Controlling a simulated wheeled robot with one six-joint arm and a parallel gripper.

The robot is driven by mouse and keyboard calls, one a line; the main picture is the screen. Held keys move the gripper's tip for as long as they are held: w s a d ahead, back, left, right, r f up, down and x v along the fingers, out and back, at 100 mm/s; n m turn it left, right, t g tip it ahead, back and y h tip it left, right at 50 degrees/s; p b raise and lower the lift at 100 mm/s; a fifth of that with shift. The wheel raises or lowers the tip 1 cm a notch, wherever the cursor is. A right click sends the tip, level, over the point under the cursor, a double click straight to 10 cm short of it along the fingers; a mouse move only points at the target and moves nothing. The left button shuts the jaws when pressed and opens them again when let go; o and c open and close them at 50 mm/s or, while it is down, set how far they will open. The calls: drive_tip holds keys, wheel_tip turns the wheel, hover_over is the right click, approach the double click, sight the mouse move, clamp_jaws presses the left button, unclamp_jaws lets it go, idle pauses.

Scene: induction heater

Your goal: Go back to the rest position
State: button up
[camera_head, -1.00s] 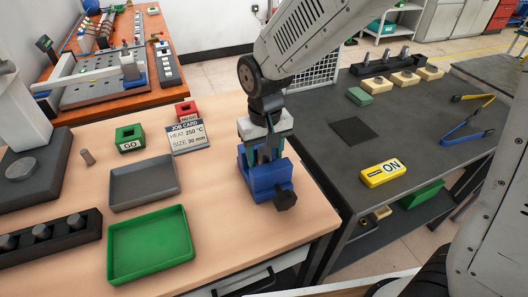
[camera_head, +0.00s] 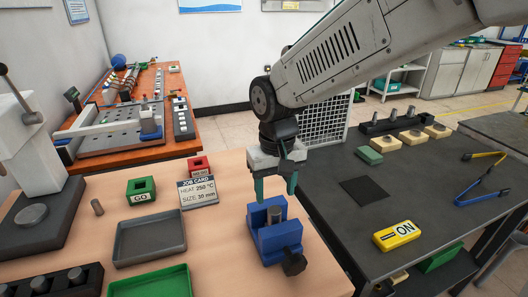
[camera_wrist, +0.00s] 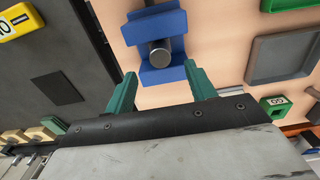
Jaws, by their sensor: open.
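My gripper (camera_head: 273,189) is open and empty, with green fingers pointing down. It is above and a little behind the blue vise (camera_head: 277,239) on the light wooden table. A grey metal cylinder (camera_head: 274,214) stands upright between the vise jaws. In the wrist view my gripper (camera_wrist: 160,92) shows its two fingers spread apart. The blue vise (camera_wrist: 152,30) and the round end of the cylinder (camera_wrist: 160,53) are beyond the fingertips, apart from them.
On the wooden table are a grey tray (camera_head: 150,243), a green tray (camera_head: 150,284), a job card (camera_head: 198,191) and a green GO block (camera_head: 141,190). On the dark table to the right are a yellow ON block (camera_head: 397,235) and blue-yellow tongs (camera_head: 485,177).

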drive_tip(key=s, duration=0.1)
drive_tip(key=s+d, duration=0.1)
drive_tip(key=shift+s+d+f+n+g, duration=0.3)
drive_tip(key=shift+s+d+g, duration=0.05)
drive_tip(key=shift+s+g, duration=0.05)
drive_tip(key=s+d+r+m+t, duration=0.1)
drive_tip(key=s+d+r, duration=0.3)
drive_tip(key=s+d, duration=0.4)
drive_tip(key=s+d+r+m+t, duration=0.1)
drive_tip(key=s+d+r+m, duration=0.1)
drive_tip(key=s+d, duration=0.6)
drive_tip(key=d+r, duration=0.1)
drive_tip(key=d, duration=0.2)
drive_tip(key=shift+s+r+m, duration=0.35)
drive_tip(key=shift+m, duration=0.05)
